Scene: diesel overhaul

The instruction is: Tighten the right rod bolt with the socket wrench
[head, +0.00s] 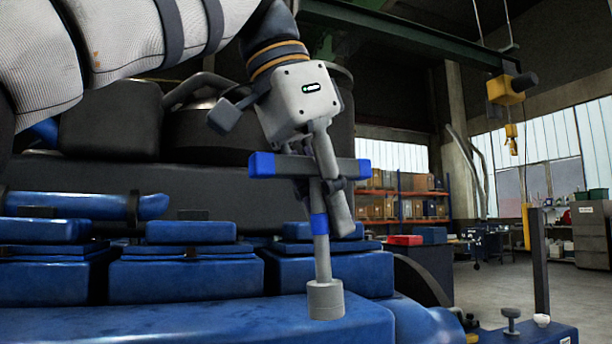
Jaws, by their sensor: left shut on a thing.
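My left gripper (333,205) comes down from the top and is shut on the socket wrench (321,252). The wrench has a dark crossbar with blue ends, a grey shaft with a blue band, and a wide grey socket at the bottom. It hangs nearly upright, slightly tilted. The socket is in front of the blue engine block (180,322), low in the picture; I cannot tell whether it touches anything. I cannot make out the right rod bolt. My right gripper is not in view.
Blue engine covers (185,278) line the block behind the wrench. At the lower right, a small grey knobbed part (511,320) stands near a dark post (539,265). A yellow hoist (506,90) hangs at the upper right. Shelves with boxes (400,200) stand far behind, past open floor.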

